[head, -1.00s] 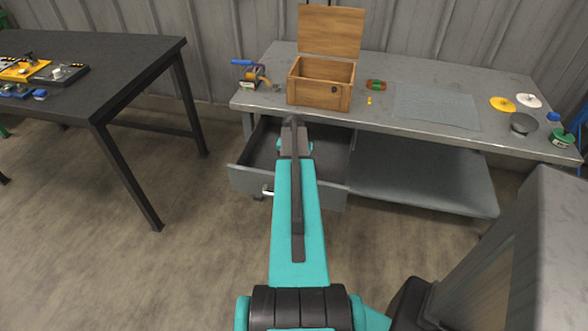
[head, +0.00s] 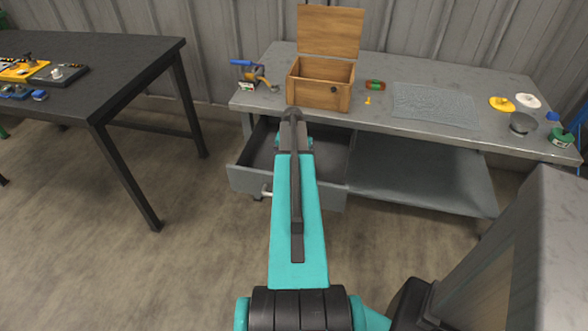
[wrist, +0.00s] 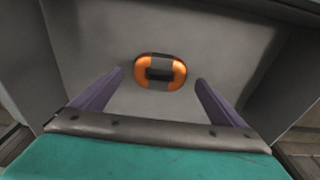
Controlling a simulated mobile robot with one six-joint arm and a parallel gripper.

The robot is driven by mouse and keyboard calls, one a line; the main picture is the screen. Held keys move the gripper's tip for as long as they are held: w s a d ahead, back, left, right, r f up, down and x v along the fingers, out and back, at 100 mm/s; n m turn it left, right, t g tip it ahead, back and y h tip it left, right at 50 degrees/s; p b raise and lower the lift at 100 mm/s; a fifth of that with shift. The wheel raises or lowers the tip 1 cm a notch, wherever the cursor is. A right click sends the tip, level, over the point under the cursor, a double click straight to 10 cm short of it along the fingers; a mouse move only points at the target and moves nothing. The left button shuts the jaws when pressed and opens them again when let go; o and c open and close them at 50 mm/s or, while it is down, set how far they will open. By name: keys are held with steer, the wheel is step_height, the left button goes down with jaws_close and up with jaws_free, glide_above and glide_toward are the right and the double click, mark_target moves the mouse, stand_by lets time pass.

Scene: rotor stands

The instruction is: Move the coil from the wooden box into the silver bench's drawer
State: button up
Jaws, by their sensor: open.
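The coil (wrist: 174,71), an orange oval ring with a dark core, lies on the grey floor of the drawer in the wrist view. My gripper (wrist: 160,77) is open, its two dark fingers on either side of the coil and apart from it. The drawer (head: 247,181) of the silver bench (head: 375,68) is pulled out in the head view. My arm covers part of the drawer there and hides the coil and the fingers. The wooden box (head: 318,94) stands on the bench top with its lid (head: 329,31) up.
On the bench are a blue-handled tool (head: 250,74), a small green-and-orange part (head: 375,85), a grey mat (head: 435,104), a yellow disc (head: 501,103) and a dark bowl (head: 523,123). A dark table (head: 100,75) stands at the left, with open floor between.

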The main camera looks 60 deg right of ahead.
step_height(320, 180, up, 9)
steer(key=a+b, duration=0.1)
steer(key=shift+s, duration=0.15)
stand_by(0.3)
stand_by(0.7)
steer(key=shift+r, duration=0.15)
